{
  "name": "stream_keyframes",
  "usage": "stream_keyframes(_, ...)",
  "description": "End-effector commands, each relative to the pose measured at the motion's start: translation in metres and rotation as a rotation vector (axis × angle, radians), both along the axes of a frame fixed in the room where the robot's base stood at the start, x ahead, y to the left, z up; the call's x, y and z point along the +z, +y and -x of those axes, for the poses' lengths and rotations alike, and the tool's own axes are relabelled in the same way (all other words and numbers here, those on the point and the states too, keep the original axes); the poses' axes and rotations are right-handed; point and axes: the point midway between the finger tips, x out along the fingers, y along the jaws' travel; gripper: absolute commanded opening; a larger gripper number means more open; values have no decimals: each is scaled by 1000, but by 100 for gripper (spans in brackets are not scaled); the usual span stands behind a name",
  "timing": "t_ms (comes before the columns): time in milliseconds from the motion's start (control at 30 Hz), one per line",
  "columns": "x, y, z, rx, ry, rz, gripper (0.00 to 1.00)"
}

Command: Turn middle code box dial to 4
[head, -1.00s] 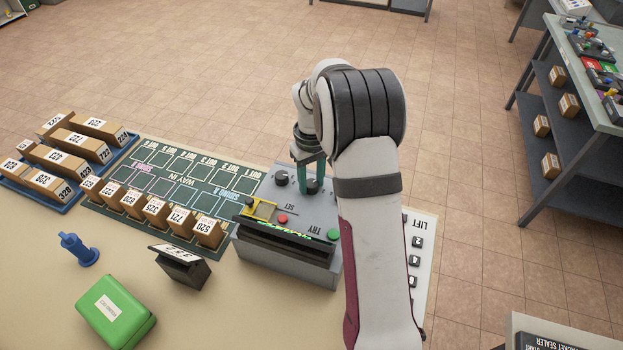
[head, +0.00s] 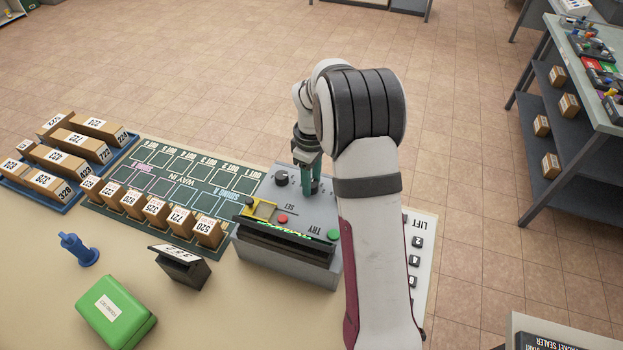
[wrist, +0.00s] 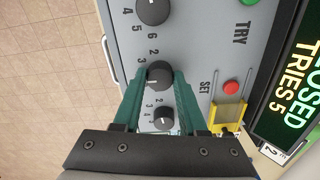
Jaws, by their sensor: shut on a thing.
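The code box (head: 300,215) is a grey sloped panel on the counter, with dark round dials. In the wrist view three dials show in a row: an upper dial (wrist: 152,10), the middle dial (wrist: 158,74) and a lower dial (wrist: 163,118). My gripper (wrist: 158,82) has its green fingers shut on the middle dial, one on each side. A pale pointer mark shows on this dial, but the fingers hide most numbers around it, so I cannot tell its setting. In the head view my gripper (head: 308,190) stands over the panel and hides the dial.
A red button (wrist: 231,87), a green button (head: 333,234), a yellow piece (wrist: 228,114) and a display (wrist: 293,95) reading "TRIES 5" are on the box. A lift keypad (head: 425,255) is right of it, partly behind my arm. Parcels (head: 155,208) stand left.

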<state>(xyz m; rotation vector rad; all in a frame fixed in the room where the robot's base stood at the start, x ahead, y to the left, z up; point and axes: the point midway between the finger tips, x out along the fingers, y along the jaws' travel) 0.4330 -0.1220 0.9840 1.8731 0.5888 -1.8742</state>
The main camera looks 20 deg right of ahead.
Motion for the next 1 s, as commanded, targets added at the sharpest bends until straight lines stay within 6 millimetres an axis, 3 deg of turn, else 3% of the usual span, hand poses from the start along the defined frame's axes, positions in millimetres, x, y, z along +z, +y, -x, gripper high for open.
stream_keyframes(367,1,0,-1,3,-3,0,0)
stream_keyframes(400,1,0,-1,3,-3,0,45)
stream_keyframes(567,0,0,-1,3,-2,0,71)
stream_keyframes(867,2,0,0,2,-1,0,71)
stream_keyframes(1000,22,0,-1,1,-6,1,71)
